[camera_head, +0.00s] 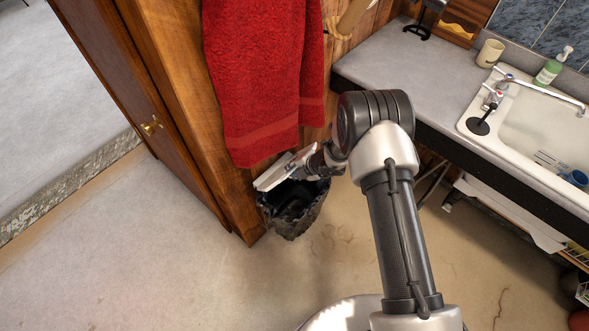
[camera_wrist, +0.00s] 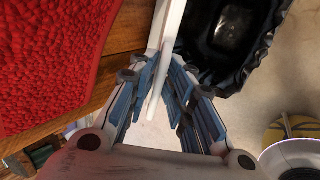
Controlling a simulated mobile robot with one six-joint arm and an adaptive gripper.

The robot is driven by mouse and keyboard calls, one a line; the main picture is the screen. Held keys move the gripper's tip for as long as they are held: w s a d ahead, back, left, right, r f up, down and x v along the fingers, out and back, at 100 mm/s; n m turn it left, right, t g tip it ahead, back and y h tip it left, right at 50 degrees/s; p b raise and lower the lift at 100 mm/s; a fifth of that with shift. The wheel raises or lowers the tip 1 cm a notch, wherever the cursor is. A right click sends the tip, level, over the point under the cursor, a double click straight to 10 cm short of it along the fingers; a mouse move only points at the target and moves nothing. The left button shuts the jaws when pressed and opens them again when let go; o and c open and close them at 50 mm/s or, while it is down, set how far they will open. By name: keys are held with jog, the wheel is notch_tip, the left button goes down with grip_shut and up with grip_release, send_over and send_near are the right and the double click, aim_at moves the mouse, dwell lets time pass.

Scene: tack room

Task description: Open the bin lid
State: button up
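The bin (camera_head: 292,218) stands on the floor against the wooden cabinet, with a black liner over its rim. Its white lid (camera_head: 284,170) is raised and tilted up along the cabinet side, and the dark opening shows below it. In the wrist view the lid (camera_wrist: 160,70) is seen edge-on, and the black-lined bin opening (camera_wrist: 232,35) is to its right. My gripper (camera_wrist: 163,75) has one finger on each side of the lid's edge, both tips closed in against it. In the head view my gripper (camera_head: 318,163) is at the lid's right end, partly hidden by my wrist.
A red towel (camera_head: 262,80) hangs just above the lid and also fills the left of the wrist view (camera_wrist: 45,60). The wooden cabinet (camera_head: 170,90) is at left. A counter (camera_head: 420,60) with a sink (camera_head: 545,130) is at right. The floor in front is clear.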

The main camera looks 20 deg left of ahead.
jog(key=shift+s+f, duration=0.1)
jog(key=v, duration=1.2)
